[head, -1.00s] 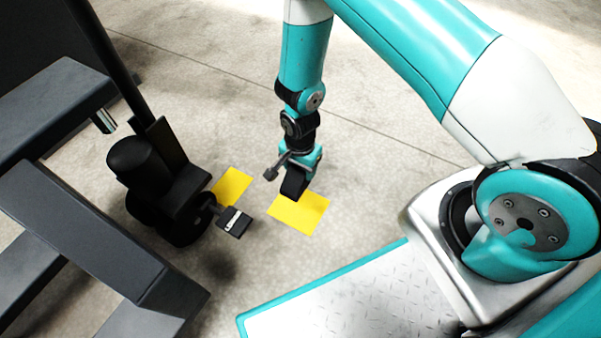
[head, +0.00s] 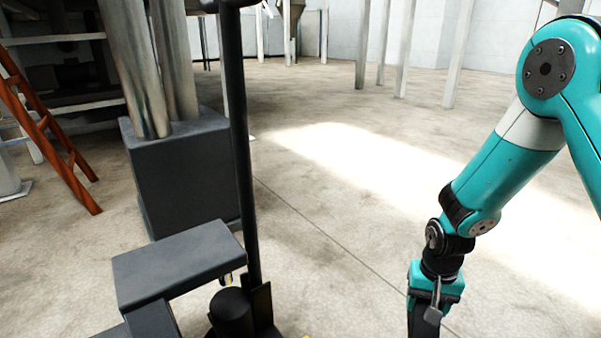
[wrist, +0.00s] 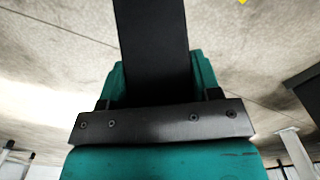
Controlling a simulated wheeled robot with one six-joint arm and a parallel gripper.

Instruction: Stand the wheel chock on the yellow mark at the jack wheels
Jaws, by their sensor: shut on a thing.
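My gripper (head: 426,296) hangs at the lower right of the head view, shut on a dark block, the wheel chock (head: 423,323). The chock's lower end is cut off by the picture's bottom edge. In the wrist view the chock (wrist: 152,45) is a long black block reaching away from the teal gripper body. The black jack (head: 232,308) stands left of the gripper in the head view, with its tall handle upright; its wheels are out of view. Only a sliver of yellow mark (head: 307,336) shows at the bottom edge; another bit of yellow (wrist: 243,2) tops the wrist view.
A dark grey beam (head: 180,262) lies left of the jack. Behind it stands a dark block (head: 188,175) with metal columns. An orange ladder (head: 50,140) leans at the far left.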

